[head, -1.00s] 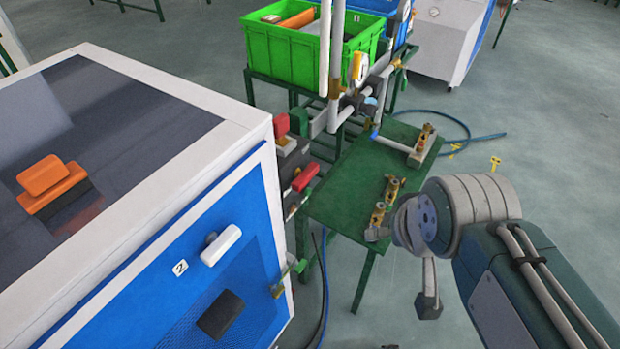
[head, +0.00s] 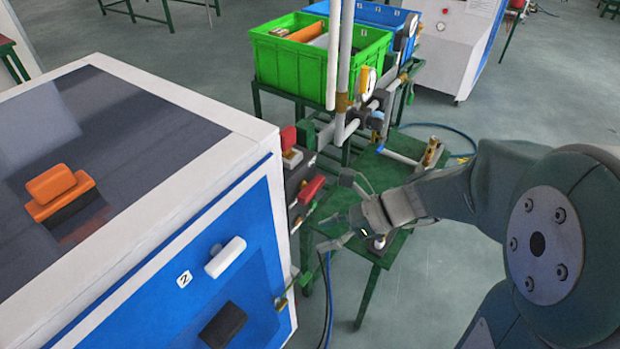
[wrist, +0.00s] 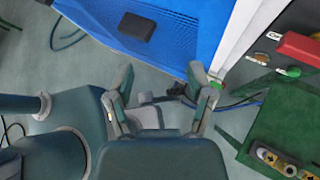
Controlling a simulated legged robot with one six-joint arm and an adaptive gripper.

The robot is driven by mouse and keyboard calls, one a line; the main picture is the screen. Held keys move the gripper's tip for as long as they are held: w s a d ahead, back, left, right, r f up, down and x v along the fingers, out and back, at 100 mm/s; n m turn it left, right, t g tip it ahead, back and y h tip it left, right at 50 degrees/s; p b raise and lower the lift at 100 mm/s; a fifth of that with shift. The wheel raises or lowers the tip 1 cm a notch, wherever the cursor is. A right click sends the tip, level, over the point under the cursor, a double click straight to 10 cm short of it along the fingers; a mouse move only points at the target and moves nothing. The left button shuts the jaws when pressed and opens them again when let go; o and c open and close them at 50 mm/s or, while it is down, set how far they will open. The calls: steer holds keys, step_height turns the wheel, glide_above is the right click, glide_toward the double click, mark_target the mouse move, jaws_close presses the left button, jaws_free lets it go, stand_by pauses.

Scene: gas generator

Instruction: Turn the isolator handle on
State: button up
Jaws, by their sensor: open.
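A red handle (head: 311,190) sits on a dark panel beside the blue and white cabinet in the head view. A second red part (head: 288,138) is higher and further back on that panel. I cannot tell for sure which is the isolator handle. My gripper (head: 338,212) is open and empty, just right of the lower red handle and apart from it. In the wrist view, the open fingers of my gripper (wrist: 160,76) point toward the cabinet's lower corner, and a red handle (wrist: 298,48) shows at the upper right, outside the fingers.
The blue and white cabinet (head: 235,200) fills the left. A green table (head: 372,178) with brass fittings stands under my arm. White pipes (head: 333,60) and a green crate (head: 300,65) are behind. Cables hang below the panel. Floor at the lower right is clear.

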steer(key=w+d+f+m+t+y, duration=0.2)
steer(key=w+f+m+t+y, duration=0.2)
steer(key=w+m, duration=0.6)
steer(key=m+t+h, duration=0.1)
steer(key=m+t, duration=0.6)
steer(key=m, duration=0.6)
glide_toward(316, 192)
steer(key=x, duration=1.1)
steer(key=shift+w+a+r, duration=0.1)
steer(key=shift+a, duration=0.1)
steer(key=shift+c, duration=0.3)
jaws_close()
